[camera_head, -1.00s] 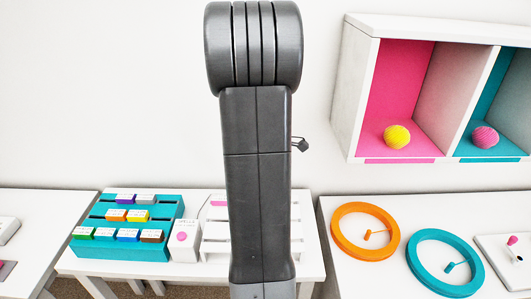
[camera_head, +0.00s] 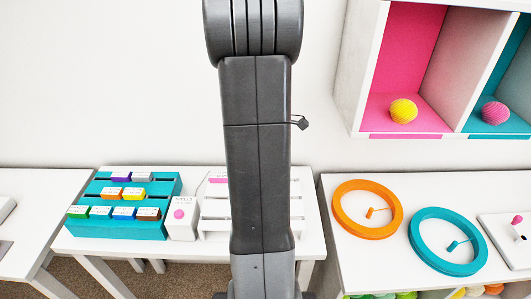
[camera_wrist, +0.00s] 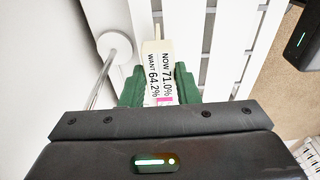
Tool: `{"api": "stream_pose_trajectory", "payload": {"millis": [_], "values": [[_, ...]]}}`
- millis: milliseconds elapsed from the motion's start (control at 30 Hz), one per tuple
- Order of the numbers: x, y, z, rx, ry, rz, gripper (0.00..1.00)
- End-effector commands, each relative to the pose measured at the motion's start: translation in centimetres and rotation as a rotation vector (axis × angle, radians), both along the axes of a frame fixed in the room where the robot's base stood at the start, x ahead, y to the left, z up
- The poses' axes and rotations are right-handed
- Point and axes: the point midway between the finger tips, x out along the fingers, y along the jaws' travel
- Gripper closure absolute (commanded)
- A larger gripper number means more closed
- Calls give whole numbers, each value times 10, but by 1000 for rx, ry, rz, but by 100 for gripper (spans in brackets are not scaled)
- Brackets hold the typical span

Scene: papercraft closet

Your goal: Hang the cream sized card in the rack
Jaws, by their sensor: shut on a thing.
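In the wrist view, my gripper (camera_wrist: 158,82) has green fingers, shut on a cream card (camera_wrist: 155,58). The card carries the print "NOW 71.0%" and "WANT 64.2%" and a small pink patch near its lower end. A narrow stem extends from the card's top. A white slatted rack (camera_wrist: 222,60) lies just right of the card in this view; whether they touch, I cannot tell. In the head view, a white slatted rack (camera_head: 213,207) stands on the middle table, partly behind my arm. My gripper and the card are hidden there.
A teal stepped rack (camera_head: 160,190) with several coloured cards and a white box with a pink button (camera_head: 180,213) stand left. Orange (camera_head: 347,230) and teal (camera_head: 420,254) rings lie on the right table. A wall cubby (camera_head: 352,70) hangs above. A metal rod (camera_wrist: 102,82) runs beside my gripper.

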Motion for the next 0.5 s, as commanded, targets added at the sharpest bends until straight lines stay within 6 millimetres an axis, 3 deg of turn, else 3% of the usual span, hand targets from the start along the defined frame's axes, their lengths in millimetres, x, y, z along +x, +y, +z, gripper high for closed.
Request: {"api": "stream_pose_trajectory", "payload": {"millis": [500], "values": [[0, 0, -11, 0, 1, 0, 94]]}}
